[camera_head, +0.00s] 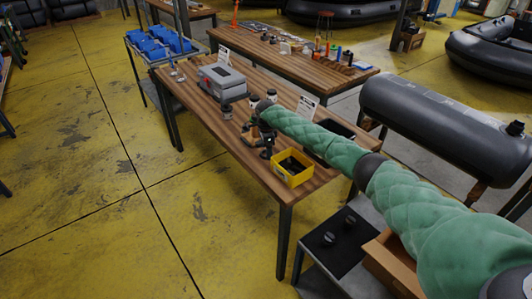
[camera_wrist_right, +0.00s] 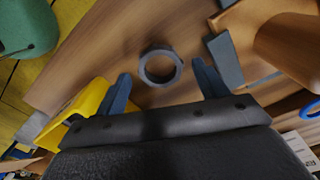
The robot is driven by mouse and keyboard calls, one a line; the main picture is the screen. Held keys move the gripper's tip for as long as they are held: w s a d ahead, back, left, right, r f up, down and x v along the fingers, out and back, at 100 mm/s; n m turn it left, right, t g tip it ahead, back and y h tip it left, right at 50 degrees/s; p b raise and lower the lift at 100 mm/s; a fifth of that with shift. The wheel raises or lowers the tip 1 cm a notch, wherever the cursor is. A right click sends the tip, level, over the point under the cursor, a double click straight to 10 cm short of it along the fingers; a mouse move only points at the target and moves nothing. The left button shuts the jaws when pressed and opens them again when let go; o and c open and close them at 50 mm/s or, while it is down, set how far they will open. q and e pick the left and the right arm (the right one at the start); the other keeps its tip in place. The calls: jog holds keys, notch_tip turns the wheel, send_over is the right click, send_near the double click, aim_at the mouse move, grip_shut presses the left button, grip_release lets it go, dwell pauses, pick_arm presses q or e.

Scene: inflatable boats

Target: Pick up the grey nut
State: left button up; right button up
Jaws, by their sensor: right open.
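The grey nut (camera_wrist_right: 142,68) is a hexagonal ring lying flat on the wooden tabletop (camera_wrist_right: 110,55) in the right wrist view. My right gripper (camera_wrist_right: 163,88) is open, with one blue-grey finger to each side and the nut between and just beyond the fingertips. I see no contact between the fingers and the nut. In the head view my right gripper (camera_head: 262,143) is low over the front table, left of the yellow bin. The nut cannot be made out there. My left gripper is not in view.
The yellow bin (camera_head: 295,180) stands close beside my right gripper and also shows in the right wrist view (camera_wrist_right: 88,98). A grey case (camera_head: 222,80) and several small jars stand farther back. A tan object (camera_wrist_right: 285,35) is near the right finger.

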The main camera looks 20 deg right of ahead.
jog(key=shift+f, duration=0.7)
jog(key=c, duration=1.1)
jog(key=shift+r, duration=0.1)
